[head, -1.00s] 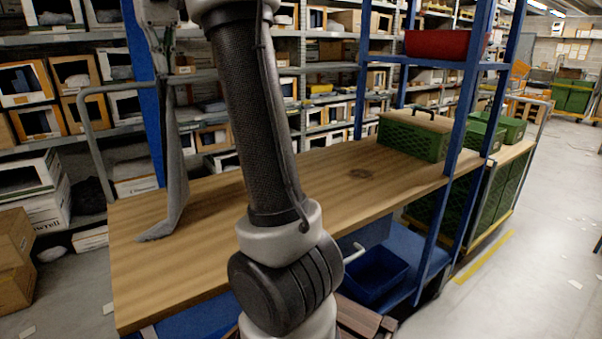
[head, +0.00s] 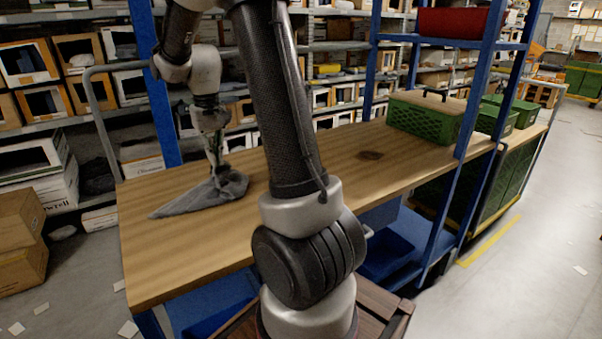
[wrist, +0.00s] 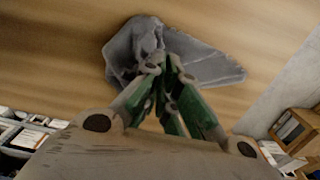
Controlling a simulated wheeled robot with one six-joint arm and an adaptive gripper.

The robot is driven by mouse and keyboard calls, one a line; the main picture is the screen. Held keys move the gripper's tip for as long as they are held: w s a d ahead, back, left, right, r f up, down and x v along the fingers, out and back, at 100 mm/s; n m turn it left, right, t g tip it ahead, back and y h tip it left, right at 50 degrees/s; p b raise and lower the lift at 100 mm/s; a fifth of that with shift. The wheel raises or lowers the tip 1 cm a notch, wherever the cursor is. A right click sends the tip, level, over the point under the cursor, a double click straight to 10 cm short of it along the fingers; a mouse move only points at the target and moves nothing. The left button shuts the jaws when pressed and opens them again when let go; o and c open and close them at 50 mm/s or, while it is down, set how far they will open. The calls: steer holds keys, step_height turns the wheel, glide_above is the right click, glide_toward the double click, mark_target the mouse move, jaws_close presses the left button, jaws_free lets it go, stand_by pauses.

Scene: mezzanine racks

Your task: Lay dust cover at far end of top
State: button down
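The grey dust cover (head: 190,197) lies crumpled on the wooden top (head: 300,165), at its left part in the head view. One corner spreads flat to the left, and a bunched fold rises on the right. My gripper (head: 217,172) points down at this fold. In the wrist view my gripper (wrist: 167,64) has its green fingers drawn together at the tips, pinching the bunched edge of the dust cover (wrist: 205,65). The exact grip is partly hidden by the cloth. The rest of the cover lies on the wood.
A green crate (head: 422,122) stands at the right end of the top, near blue uprights (head: 477,110). A red bin (head: 458,22) sits on a shelf above. Racks of boxes (head: 75,80) stand behind.

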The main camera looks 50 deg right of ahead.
step_height(320, 180, down, 5)
stand_by(0.3)
steer(key=c, duration=1)
jaws_free()
step_height(320, 180, up, 12)
